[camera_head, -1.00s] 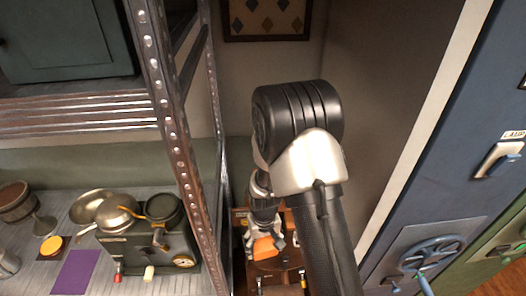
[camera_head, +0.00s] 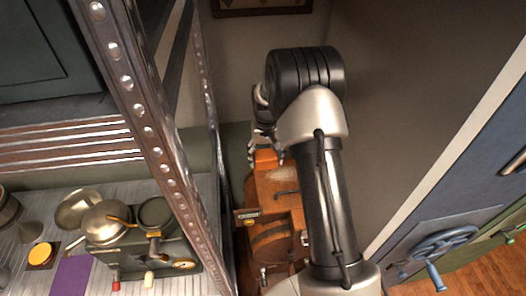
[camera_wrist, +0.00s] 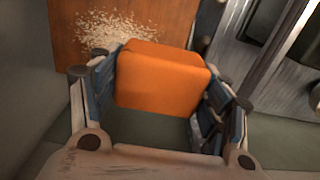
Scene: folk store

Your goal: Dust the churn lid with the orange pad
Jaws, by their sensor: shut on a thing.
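The orange pad (camera_wrist: 160,82) is held between the two fingers of my gripper (camera_wrist: 160,70), which is shut on it. In the head view the pad (camera_head: 265,157) shows at the far end of the wooden churn, partly hidden by my gripper (camera_head: 268,148). The churn lid (camera_head: 264,188) is a brown wooden surface with a pale patch of crumbly dust (camera_head: 284,173) on it. In the wrist view the dust (camera_wrist: 112,33) lies on the lid (camera_wrist: 66,48), beyond and left of the pad. I cannot tell whether the pad touches the lid.
A metal rack post (camera_head: 145,115) stands left of the churn. The shelf behind it holds pans (camera_head: 105,222), a dark green stove (camera_head: 140,250) and a purple cloth (camera_head: 70,275). A wall stands close behind. A blue cabinet with a handwheel (camera_head: 445,243) is at right.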

